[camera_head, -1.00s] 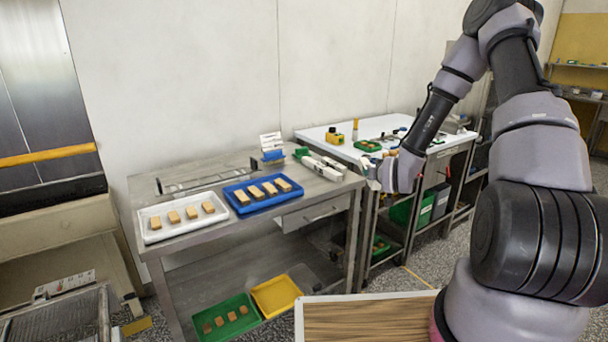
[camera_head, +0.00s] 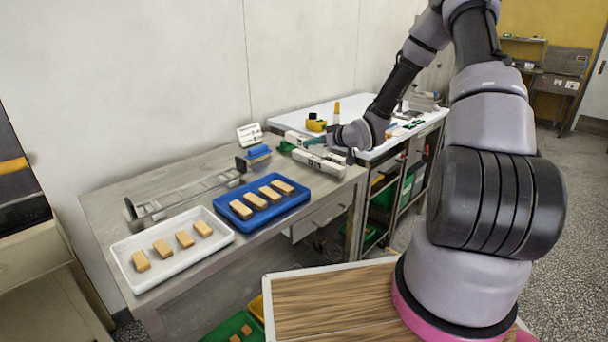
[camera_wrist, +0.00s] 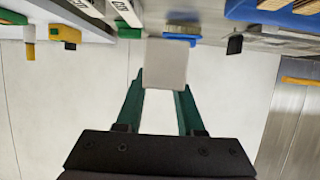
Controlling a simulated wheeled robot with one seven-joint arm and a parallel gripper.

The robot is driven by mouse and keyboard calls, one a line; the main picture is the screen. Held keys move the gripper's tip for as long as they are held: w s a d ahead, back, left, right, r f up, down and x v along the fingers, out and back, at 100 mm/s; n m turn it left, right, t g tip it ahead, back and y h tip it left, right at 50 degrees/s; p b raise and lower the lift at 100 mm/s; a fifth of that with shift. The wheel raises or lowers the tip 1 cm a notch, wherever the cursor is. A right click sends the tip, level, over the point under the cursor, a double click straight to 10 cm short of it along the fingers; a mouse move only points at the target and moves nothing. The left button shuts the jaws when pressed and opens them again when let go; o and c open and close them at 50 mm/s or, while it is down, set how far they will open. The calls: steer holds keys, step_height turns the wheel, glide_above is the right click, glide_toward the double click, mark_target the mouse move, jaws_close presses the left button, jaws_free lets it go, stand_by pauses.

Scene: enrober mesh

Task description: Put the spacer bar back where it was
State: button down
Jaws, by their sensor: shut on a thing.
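My gripper (camera_head: 312,141) is over the right end of the steel table, with its fingers pointing left. In the wrist view its two green fingers (camera_wrist: 160,85) are shut on a pale grey-white block, which I take for the spacer bar (camera_wrist: 167,62), seen nearly end-on. It also shows as a short white piece (camera_head: 295,137) at the fingertips in the head view. It appears held above the table, but its height is unclear. Two white lettered bars (camera_head: 318,163) lie on the table below. They also show in the wrist view (camera_wrist: 126,12).
A metal rail frame (camera_head: 185,193) lies along the table's back. A blue block (camera_head: 257,152) and a white card (camera_head: 249,135) stand at its right end. A blue tray (camera_head: 237,219) and a white tray (camera_head: 143,285) hold tan bars in front. A white-topped bench (camera_head: 330,108) adjoins right.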

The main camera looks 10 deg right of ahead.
mark_target(314, 178)
steer(key=shift+n+y, duration=0.3)
steer(key=shift+a+f, duration=0.1)
steer(key=shift+f, duration=0.2)
step_height(314, 178, down, 10)
steer(key=shift+r, duration=0.2)
steer(key=shift+f, duration=0.15)
steer(key=c, duration=0.5)
jaws_free()
